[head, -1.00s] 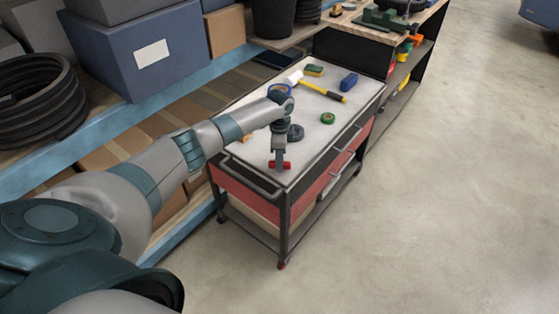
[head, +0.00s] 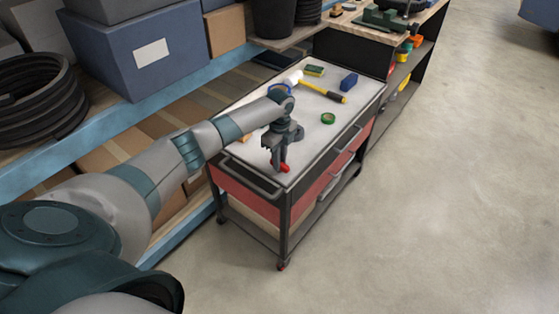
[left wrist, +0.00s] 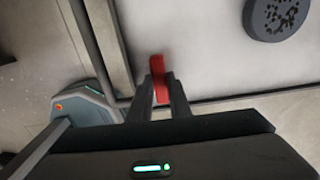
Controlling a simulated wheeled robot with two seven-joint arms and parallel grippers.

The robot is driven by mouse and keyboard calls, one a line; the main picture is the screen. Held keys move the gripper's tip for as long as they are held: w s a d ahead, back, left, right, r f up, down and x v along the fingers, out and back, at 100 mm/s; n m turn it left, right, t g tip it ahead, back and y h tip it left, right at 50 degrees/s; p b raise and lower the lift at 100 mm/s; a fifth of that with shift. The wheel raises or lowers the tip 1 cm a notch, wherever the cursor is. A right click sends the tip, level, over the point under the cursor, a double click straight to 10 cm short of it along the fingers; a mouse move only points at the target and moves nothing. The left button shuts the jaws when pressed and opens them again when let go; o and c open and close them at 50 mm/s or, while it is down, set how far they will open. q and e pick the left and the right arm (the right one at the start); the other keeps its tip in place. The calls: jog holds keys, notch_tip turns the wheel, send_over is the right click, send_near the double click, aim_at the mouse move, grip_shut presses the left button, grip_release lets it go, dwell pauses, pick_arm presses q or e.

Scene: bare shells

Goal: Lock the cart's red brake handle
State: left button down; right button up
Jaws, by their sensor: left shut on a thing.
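The cart (head: 313,130) has a light top, a dark frame and red drawers. Its red brake handle (head: 284,168) is at the near end of the top, partly hidden by my left gripper (head: 276,165). In the left wrist view the red handle (left wrist: 159,78) stands between the two fingers of my left gripper (left wrist: 161,88), which are shut on it. There the handle runs nearly along the fingers. My right gripper is not in view.
On the cart top lie a yellow-and-black hammer (head: 323,91), a blue block (head: 349,81), a green tape roll (head: 328,118) and a sponge (head: 314,70). A blue shelf (head: 150,112) with boxes stands close on the left. The floor on the right (head: 430,210) is clear.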

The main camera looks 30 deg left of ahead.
pick_arm(q)
jog(key=shift+r, duration=0.1)
jog(key=c, duration=1.6)
grip_release()
jog(key=shift+c, duration=0.2)
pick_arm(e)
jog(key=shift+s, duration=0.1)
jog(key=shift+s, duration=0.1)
